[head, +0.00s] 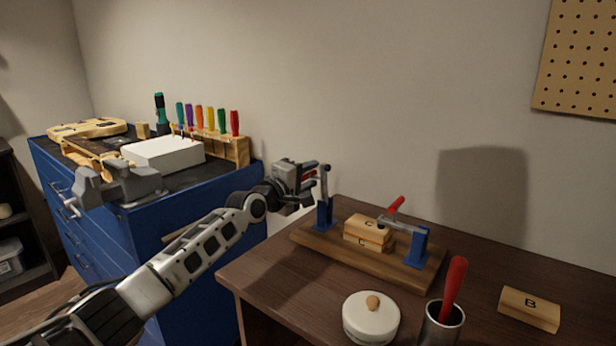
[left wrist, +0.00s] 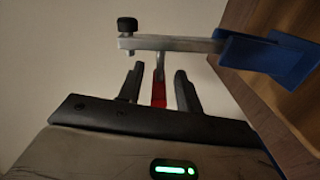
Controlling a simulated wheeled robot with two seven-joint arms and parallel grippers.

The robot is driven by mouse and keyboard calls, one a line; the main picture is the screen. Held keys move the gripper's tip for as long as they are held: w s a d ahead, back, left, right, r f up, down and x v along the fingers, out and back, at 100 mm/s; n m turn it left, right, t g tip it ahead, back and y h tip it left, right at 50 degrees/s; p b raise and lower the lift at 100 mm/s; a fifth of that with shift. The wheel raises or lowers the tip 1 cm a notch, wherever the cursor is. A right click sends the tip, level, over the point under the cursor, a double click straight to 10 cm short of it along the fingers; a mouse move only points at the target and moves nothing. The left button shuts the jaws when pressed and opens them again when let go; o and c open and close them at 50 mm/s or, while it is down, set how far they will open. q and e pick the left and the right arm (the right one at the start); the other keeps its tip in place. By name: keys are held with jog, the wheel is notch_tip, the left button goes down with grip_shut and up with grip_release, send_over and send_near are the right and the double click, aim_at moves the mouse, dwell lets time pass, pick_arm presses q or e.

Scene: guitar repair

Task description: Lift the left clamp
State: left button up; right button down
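The left clamp has a blue base (head: 323,214) at the left end of the wooden board (head: 365,262). Its metal bar (head: 326,182) stands upright in the head view. In the left wrist view the bar (left wrist: 175,43) runs from the blue bracket (left wrist: 268,55) to a black knob (left wrist: 127,25). My left gripper (head: 308,180) is beside the clamp. Its fingers (left wrist: 158,88) are open on both sides of the clamp's red handle (left wrist: 158,96), with gaps visible on each side. My right gripper is out of view.
The right clamp (head: 408,228), with a red handle, reaches over stacked wooden blocks (head: 366,235) marked C. A white lidded pot (head: 371,317), a metal cup (head: 441,325) with a red-handled tool and block B (head: 530,308) stand on the table. A blue cabinet (head: 150,225) is left.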

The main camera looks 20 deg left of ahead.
pick_arm(q)
jog(key=p+v, duration=0.2)
jog(key=v, duration=1.4)
